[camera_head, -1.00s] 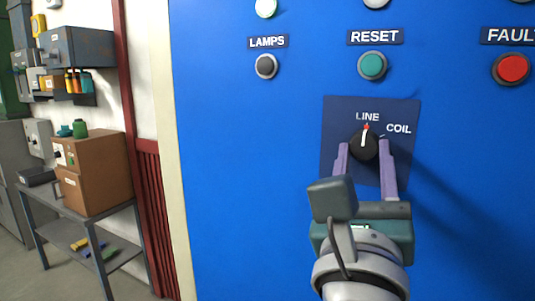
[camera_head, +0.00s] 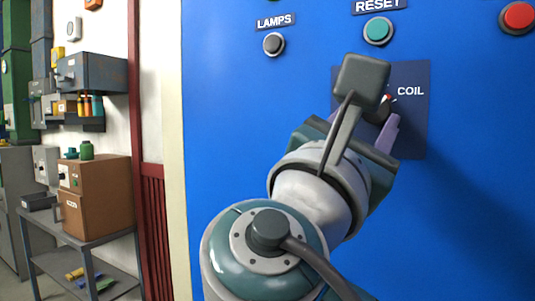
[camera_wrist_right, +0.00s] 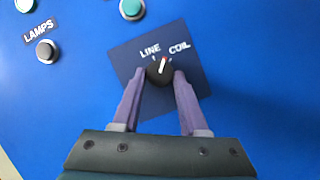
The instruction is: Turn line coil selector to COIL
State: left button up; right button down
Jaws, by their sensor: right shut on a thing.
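The line coil selector is a black round knob (camera_wrist_right: 159,74) on a dark blue plate (camera_head: 416,137) lettered LINE and COIL. My right gripper (camera_wrist_right: 160,76) is shut on the knob, one purple finger on each side. In the wrist view the red-tipped white pointer has left the LINE tick and leans toward the COIL label. In the head view the red tip shows just left of the word COIL. There my gripper and forearm hide the LINE label and much of the knob. Whether the pointer sits exactly on COIL I cannot tell. My left gripper is not in view.
On the blue panel above are the black LAMPS button (camera_head: 274,44), the green RESET button (camera_head: 379,31) and a red button (camera_head: 518,17). A grey bench (camera_head: 95,243) with a brown box (camera_head: 105,200) stands far left. The panel right of the plate is clear.

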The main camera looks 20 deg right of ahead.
jog(key=m+g+b, duration=0.1)
jog(key=m+b, duration=0.1)
jog(key=m, duration=0.1)
jog(key=shift+w+a+f+g+h+b, duration=0.1)
jog(key=shift+g+h+b, duration=0.2)
jog(key=shift+g, duration=0.1)
jog(key=shift+r+m+g+b, duration=0.2)
jog(key=shift+m+b, duration=0.25)
jog(key=shift+m, duration=0.3)
jog(key=shift+r+m+g+b, duration=0.1)
jog(key=shift+m+g+b, duration=0.1)
jog(key=shift+m+b, duration=0.4)
jog(key=shift+m, duration=0.25)
jog(key=shift+c, duration=2.2)
grip_release()
jog(key=shift+f, duration=0.1)
